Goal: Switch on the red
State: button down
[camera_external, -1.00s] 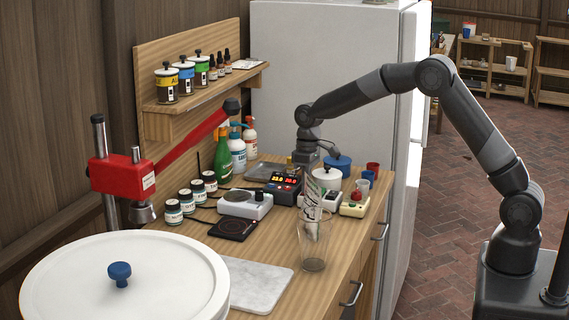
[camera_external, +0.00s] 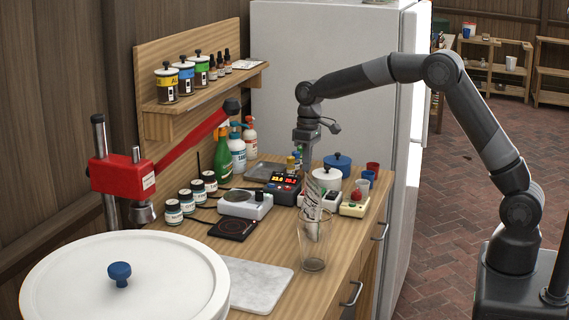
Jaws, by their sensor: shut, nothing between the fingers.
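The black control box (camera_external: 285,188) stands on the wooden counter with lit orange and red digits on its front. Small yellow and blue parts show at its back edge, and I cannot tell what they are. A small cream box (camera_external: 353,205) with a red knob-like top stands to its right, near the counter's edge. My gripper (camera_external: 300,152) points down above the back of the control box. It is shut and empty. Its fingertips are small and partly lost against the things behind, so contact cannot be told.
A tall clear glass (camera_external: 313,245) with something striped in it stands at the counter's front. A white pot (camera_external: 327,179), a blue-lidded pot (camera_external: 338,163) and red cup (camera_external: 373,168) crowd the right. A white scale (camera_external: 245,204) and spray bottles are left. The fridge (camera_external: 330,45) rises behind.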

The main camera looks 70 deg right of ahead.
notch_tip(320, 180, up, 8)
jog(key=shift+a+f, duration=0.15)
jog(key=shift+a, duration=0.3)
